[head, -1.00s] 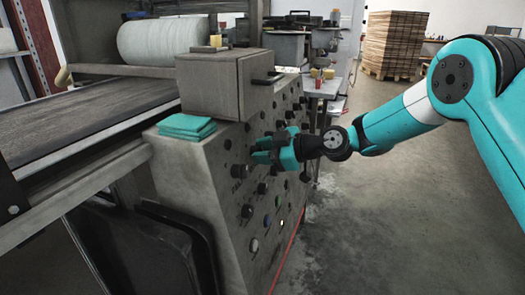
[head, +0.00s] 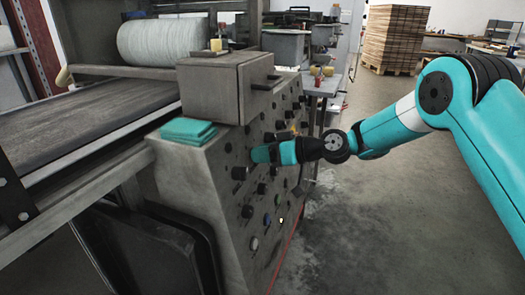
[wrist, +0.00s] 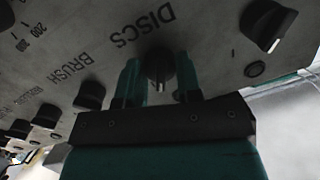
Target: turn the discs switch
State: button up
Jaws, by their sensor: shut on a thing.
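The discs switch (wrist: 160,68) is a black rotary knob below the upside-down DISCS lettering on the grey panel in the wrist view. My gripper (wrist: 160,80) has its two teal fingers on either side of this knob and is shut on it. In the head view my gripper (head: 262,154) reaches the front of the control panel (head: 215,185) from the right. The knob itself is hidden behind the gripper there.
Another black knob (wrist: 268,24) sits to the right in the wrist view, and the BRUSH knob (wrist: 90,95) to the left. Folded teal cloths (head: 188,131) lie on the panel's top, beside a grey box (head: 212,88). Open floor (head: 400,200) lies to the right.

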dwell(0.3)
jog(key=o, duration=0.9)
jog(key=shift+o, duration=0.2)
jog(key=shift+d, duration=0.1)
jog(key=v, duration=1.7)
jog(key=shift+d+p, duration=0.2)
jog(key=shift+p, duration=0.15)
jog(key=shift+s, duration=0.1)
